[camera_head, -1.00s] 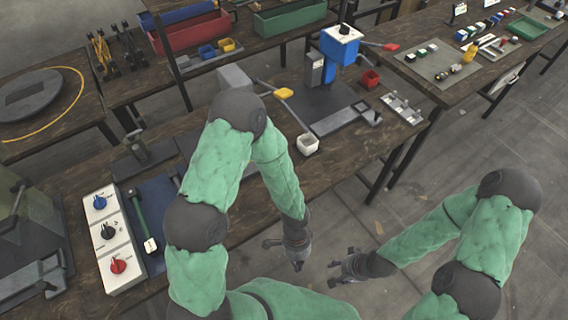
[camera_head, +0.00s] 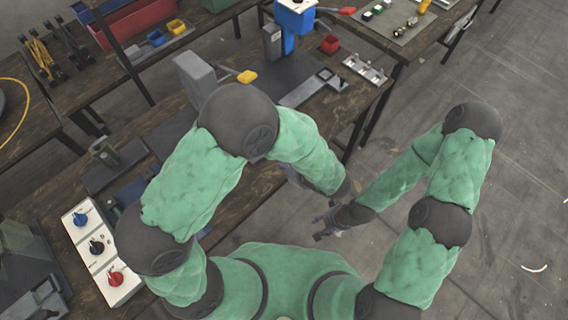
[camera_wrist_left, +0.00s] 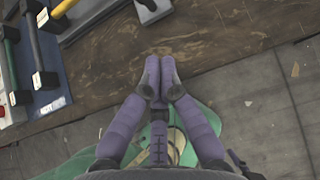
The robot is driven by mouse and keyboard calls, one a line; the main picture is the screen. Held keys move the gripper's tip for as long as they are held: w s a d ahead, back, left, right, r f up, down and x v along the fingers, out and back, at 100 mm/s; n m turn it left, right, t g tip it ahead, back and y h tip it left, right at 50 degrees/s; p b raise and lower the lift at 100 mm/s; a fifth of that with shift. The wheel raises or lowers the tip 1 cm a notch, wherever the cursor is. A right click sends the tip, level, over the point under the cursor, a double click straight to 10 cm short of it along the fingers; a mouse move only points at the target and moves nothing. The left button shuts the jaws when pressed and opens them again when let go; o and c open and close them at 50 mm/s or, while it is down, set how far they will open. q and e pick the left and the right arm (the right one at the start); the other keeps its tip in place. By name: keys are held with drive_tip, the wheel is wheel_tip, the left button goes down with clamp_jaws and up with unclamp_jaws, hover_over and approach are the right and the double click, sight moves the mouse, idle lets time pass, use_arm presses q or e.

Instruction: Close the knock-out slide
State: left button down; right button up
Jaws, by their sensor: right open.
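I cannot tell for sure which part is the knock-out slide. My right gripper (camera_head: 322,226) is open and empty in front of the bench, over the floor.
A white panel (camera_head: 101,252) with blue, black and red knobs stands at the bench's left. Bars with white tags (camera_wrist_left: 47,78) lie on a blue mat. Bare floor lies right of the bench.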

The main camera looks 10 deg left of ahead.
use_arm(q)
drive_tip(key=b+x, duration=0.1)
drive_tip(key=x, duration=0.5)
drive_tip(key=shift+w+a+f, duration=0.1)
drive_tip(key=shift+a+f, duration=0.1)
drive_tip(key=shift+f, duration=0.15)
drive_tip(key=w+a+b, duration=0.1)
drive_tip(key=w+a, duration=0.1)
drive_tip(key=shift+a, duration=0.3)
drive_tip(key=shift+w+a, duration=0.3)
drive_tip(key=shift+a, duration=0.05)
drive_tip(key=w+a+b, duration=0.1)
drive_tip(key=w+a, duration=0.2)
drive_tip(key=a, duration=0.1)
drive_tip(key=w+a, duration=0.3)
drive_tip(key=w+a+b, duration=0.1)
drive_tip(key=w+a, duration=0.2)
drive_tip(key=a, duration=0.1)
drive_tip(key=shift+a+b, duration=0.3)
drive_tip(key=shift+b, duration=0.05)
drive_tip(key=shift+w+a, duration=0.3)
drive_tip(key=shift+a, duration=0.05)
drive_tip(key=shift+r, duration=0.1)
